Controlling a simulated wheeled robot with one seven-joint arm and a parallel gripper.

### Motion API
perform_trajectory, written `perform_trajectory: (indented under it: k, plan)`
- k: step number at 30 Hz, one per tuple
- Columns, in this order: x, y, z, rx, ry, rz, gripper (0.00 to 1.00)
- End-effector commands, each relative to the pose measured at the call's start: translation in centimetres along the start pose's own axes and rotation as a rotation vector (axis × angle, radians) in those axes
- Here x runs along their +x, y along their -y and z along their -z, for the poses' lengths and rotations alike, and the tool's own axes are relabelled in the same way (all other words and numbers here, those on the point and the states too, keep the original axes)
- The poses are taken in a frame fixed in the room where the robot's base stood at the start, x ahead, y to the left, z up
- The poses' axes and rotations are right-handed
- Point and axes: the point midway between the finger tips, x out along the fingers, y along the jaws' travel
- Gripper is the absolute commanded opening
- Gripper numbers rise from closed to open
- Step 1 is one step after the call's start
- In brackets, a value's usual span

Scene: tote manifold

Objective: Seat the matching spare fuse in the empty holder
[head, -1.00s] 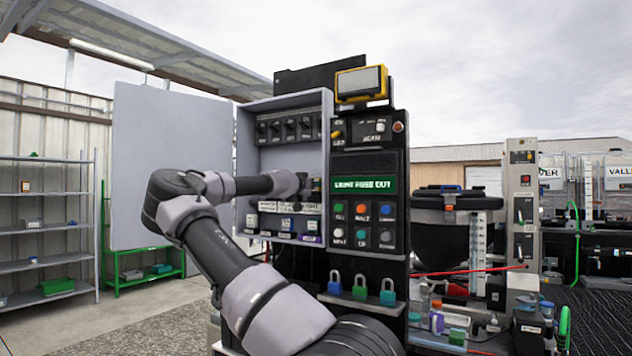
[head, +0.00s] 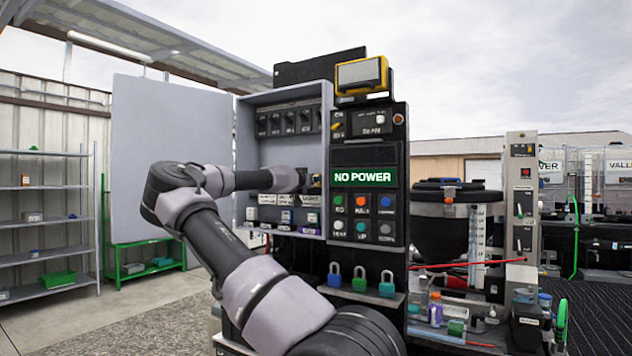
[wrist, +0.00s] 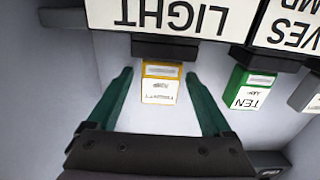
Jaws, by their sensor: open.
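In the wrist view a yellow fuse (wrist: 161,83) with a pale printed face sits at the black holder (wrist: 165,48) beside the LIGHT label (wrist: 165,14). Its print is upside down and too small to read surely. Its edge meets the holder; how deep it sits I cannot tell. My gripper (wrist: 159,75) is open, one green finger on each side of the yellow fuse, with gaps on both sides. A green fuse marked TEN (wrist: 250,92) sits in the neighbouring holder to the right. In the head view my gripper is mostly hidden inside the cabinet (head: 243,150).
The cabinet door (head: 170,155) stands open at the left. A row of breaker switches (head: 290,122) is above my wrist, labelled parts (head: 285,215) below. The display (head: 363,177) reads NO POWER.

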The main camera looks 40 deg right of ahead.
Motion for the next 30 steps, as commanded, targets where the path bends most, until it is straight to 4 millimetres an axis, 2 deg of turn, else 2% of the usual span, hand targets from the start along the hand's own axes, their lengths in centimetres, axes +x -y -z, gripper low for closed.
perform_trajectory:
  k: [5, 12, 18, 23, 30]
  plan:
    - [-1.7, 0.1, 0.0, -0.001, 0.000, 0.002, 0.84]
    - [-6.6, 0.2, 0.0, -0.003, -0.001, 0.003, 0.84]
    - [-9.7, 0.1, -0.1, -0.001, 0.000, 0.002, 0.84]
    - [-10.7, 0.0, 0.0, -0.001, -0.001, 0.000, 0.84]
    - [-10.8, 0.0, 0.0, 0.000, 0.000, 0.000, 0.84]
